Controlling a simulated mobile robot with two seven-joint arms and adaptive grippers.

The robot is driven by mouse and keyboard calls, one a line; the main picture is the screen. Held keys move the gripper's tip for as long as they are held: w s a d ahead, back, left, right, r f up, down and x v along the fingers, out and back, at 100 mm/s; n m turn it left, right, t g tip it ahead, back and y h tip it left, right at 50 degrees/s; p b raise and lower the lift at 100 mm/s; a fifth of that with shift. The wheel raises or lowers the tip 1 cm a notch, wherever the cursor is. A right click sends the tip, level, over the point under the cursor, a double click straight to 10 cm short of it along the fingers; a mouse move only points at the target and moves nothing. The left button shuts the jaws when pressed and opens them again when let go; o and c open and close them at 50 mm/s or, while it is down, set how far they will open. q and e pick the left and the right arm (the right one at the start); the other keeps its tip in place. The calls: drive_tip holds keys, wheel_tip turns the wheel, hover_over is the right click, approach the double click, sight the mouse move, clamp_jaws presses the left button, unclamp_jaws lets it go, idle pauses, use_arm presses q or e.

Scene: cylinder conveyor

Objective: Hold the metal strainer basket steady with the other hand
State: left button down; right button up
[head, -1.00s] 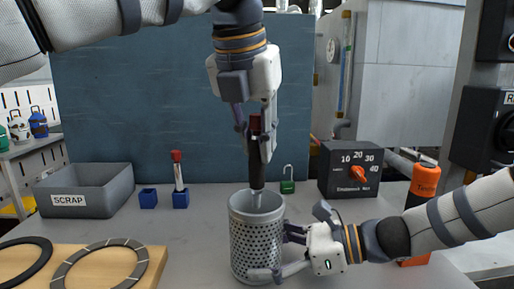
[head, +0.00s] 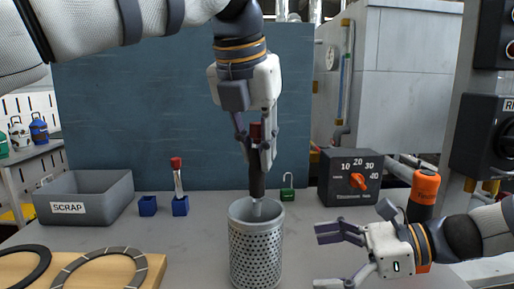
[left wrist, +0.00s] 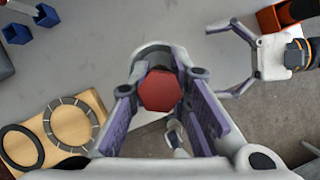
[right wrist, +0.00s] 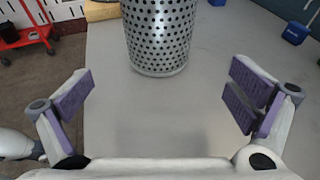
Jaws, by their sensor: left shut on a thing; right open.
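The metal strainer basket (head: 255,254) stands upright on the grey table, a perforated cylinder with a solid rim. It also shows in the right wrist view (right wrist: 158,36). My left gripper (head: 257,150) is above it, shut on a dark tool with a red top (head: 257,176), held upright. The tool's pale lower tip reaches the basket's mouth; how deep it goes is hidden by the rim. The red top shows between the fingers in the left wrist view (left wrist: 161,91). My right gripper (head: 330,258) is open and empty, to the right of the basket and apart from it.
A grey SCRAP bin (head: 88,196), blue blocks (head: 148,206), a red-capped tube (head: 178,178) and a green padlock (head: 288,190) stand behind. A black dial box (head: 350,178) and an orange cylinder (head: 424,188) are at right. A wooden board (head: 150,274) with rings lies left.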

sight(257, 123)
drive_tip(key=shift+v, duration=1)
use_arm(q)
wheel_tip(257, 123, up, 3)
drive_tip(key=p, duration=0.2)
drive_tip(key=shift+p, duration=0.3)
drive_tip(key=shift+r+p, duration=0.6)
drive_tip(key=shift+r, duration=0.5)
drive_tip(key=shift+f, duration=0.1)
use_arm(e)
wheel_tip(257, 123, up, 11)
drive_tip(key=s+n+t, duration=0.1)
drive_tip(key=shift+s, duration=0.25)
drive_tip(key=shift+d+f, duration=0.1)
drive_tip(key=shift+f, duration=0.05)
